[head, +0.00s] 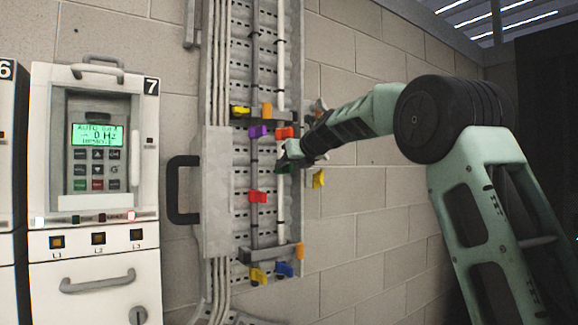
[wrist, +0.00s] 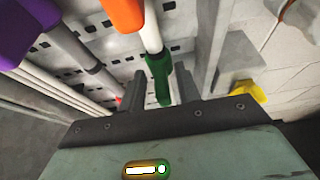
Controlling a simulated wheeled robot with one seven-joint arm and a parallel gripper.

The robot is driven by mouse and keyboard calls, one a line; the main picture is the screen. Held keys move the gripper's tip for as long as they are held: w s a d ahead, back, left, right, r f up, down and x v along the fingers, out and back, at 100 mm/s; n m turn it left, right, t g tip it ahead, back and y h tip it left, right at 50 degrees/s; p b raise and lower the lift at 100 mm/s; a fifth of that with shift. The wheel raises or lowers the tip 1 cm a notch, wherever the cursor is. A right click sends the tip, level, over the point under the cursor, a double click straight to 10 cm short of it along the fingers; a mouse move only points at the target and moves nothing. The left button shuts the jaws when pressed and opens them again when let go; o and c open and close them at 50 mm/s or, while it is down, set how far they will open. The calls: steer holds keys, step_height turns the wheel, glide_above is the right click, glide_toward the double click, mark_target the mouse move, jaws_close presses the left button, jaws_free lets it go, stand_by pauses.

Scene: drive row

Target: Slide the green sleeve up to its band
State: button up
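The green sleeve (wrist: 160,78) sits on the white vertical rod (wrist: 150,36) in the wrist view. In the head view the sleeve (head: 283,167) is partly covered by my gripper (head: 290,156). My gripper in the wrist view (wrist: 163,88) is open, with one dark finger on each side of the sleeve and gaps showing between. An orange-red sleeve (head: 285,133) sits higher on the same rod, and shows orange in the wrist view (wrist: 124,14).
A purple sleeve (head: 258,132) and a red sleeve (head: 257,196) sit on the neighbouring grey rod. A yellow piece (head: 318,179) stands just right of the rods. Drive cabinet 7 (head: 93,240) stands at left; a black handle (head: 182,190) juts beside the rail.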

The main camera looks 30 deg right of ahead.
steer(key=shift+f, duration=0.15)
steer(key=shift+s, duration=0.15)
steer(key=shift+s, duration=0.25)
steer(key=b+v, duration=0.5)
steer(key=v, duration=1.1)
steer(key=shift+s+r, duration=0.25)
steer(key=shift+r, duration=0.1)
